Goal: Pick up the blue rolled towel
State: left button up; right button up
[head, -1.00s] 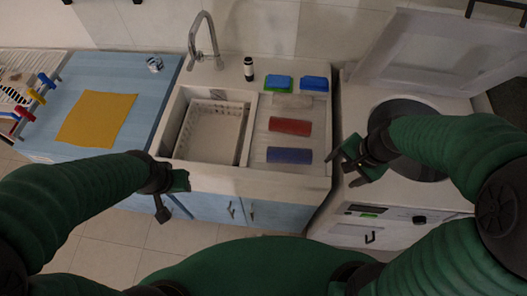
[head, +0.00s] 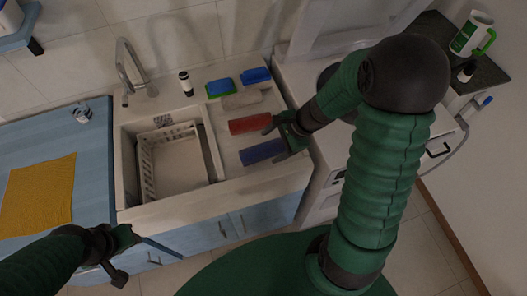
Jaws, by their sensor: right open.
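The blue rolled towel (head: 260,151) lies on the ribbed drainboard of the sink, in front of the red rolled towel (head: 248,123). My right gripper (head: 277,138) is open at the right ends of the two rolls. One finger reaches toward the red roll and the other is beside the right end of the blue roll. I cannot tell whether either finger touches a roll. My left gripper (head: 127,257) is open and empty in front of the counter at the lower left, away from the towels.
A white basket (head: 145,172) sits in the basin left of the drainboard. A beige roll (head: 241,99) and blue sponges (head: 220,87) lie behind the red roll. A dark-and-white bottle (head: 186,84) and the faucet (head: 122,72) stand at the back. A yellow cloth (head: 38,193) lies on the left counter.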

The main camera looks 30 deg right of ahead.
aim_at(268, 148)
jog(key=a+f, duration=0.1)
jog(key=w+a+f, duration=0.1)
jog(key=f, duration=0.1)
jog(key=shift+w+a, duration=0.15)
jog(key=shift+w, duration=0.05)
jog(key=shift+w+d+f+b, duration=0.2)
jog(key=shift+d+f, duration=0.15)
jog(key=shift+f, duration=0.2)
jog(key=shift+w+d+f+b, duration=0.1)
jog(key=shift+w+d+f, duration=0.1)
jog(key=shift+d+f, duration=0.25)
jog(key=shift+s, duration=0.1)
jog(key=shift+c, duration=0.8)
jog(key=shift+a, duration=0.35)
jog(key=c, duration=0.5)
jog(key=shift+a, duration=0.15)
jog(key=c, duration=0.9)
pick_arm(q)
jog(key=shift+s+a+f, duration=0.1)
jog(key=shift+a+f, duration=0.25)
pick_arm(e)
jog(key=shift+d, duration=0.25)
jog(key=shift+r, duration=0.1)
